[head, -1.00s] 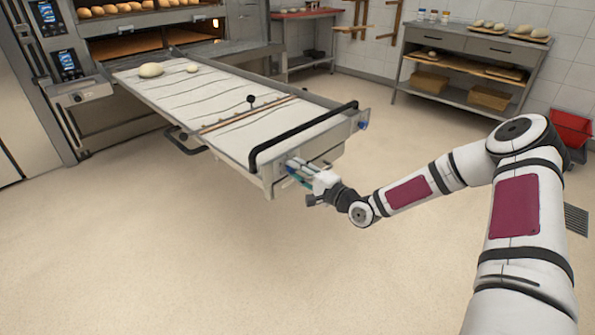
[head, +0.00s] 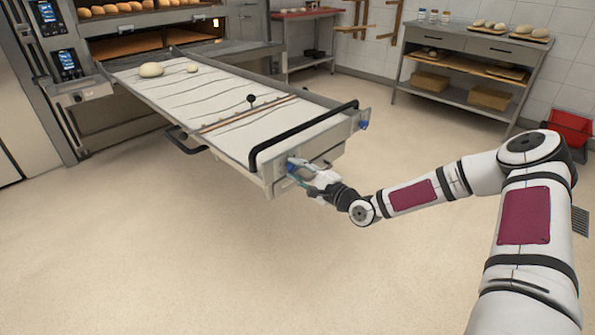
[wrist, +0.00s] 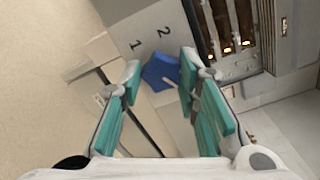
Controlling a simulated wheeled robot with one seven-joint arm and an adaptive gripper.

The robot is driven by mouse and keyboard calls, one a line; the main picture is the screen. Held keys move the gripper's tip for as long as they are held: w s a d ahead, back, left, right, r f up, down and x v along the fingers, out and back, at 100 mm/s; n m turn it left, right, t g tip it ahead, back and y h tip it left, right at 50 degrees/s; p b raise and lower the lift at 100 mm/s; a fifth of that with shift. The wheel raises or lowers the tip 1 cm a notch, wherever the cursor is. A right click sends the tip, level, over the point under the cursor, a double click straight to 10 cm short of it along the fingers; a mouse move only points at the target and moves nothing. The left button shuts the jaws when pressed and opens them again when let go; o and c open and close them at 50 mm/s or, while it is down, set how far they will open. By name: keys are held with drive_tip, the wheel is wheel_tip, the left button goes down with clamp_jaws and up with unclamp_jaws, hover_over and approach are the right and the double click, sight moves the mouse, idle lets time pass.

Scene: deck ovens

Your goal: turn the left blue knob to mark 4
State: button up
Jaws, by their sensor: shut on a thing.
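The left blue knob (wrist: 160,72) sits between the fingertips of my gripper (wrist: 161,66) in the wrist view, and my gripper is shut on it. The numbers 1 and 2 show on the grey panel beside the knob; mark 4 is not visible. I cannot tell which mark the knob points to. The right blue knob (head: 363,125) is at the other end, free.
The loader table (head: 215,90) carries dough pieces and has a black handle bar (head: 300,138) above its front edge. The deck oven (head: 150,45) is behind. A steel table (head: 470,55) stands at the back right.

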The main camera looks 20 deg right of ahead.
drive_tip(key=shift+f, duration=0.1)
drive_tip(key=o, duration=1.2)
drive_tip(key=shift+c, duration=0.2)
drive_tip(key=shift+s+d, duration=0.1)
drive_tip(key=v, duration=1.1)
drive_tip(key=shift+s+d, duration=0.2)
drive_tip(key=shift+s, duration=0.15)
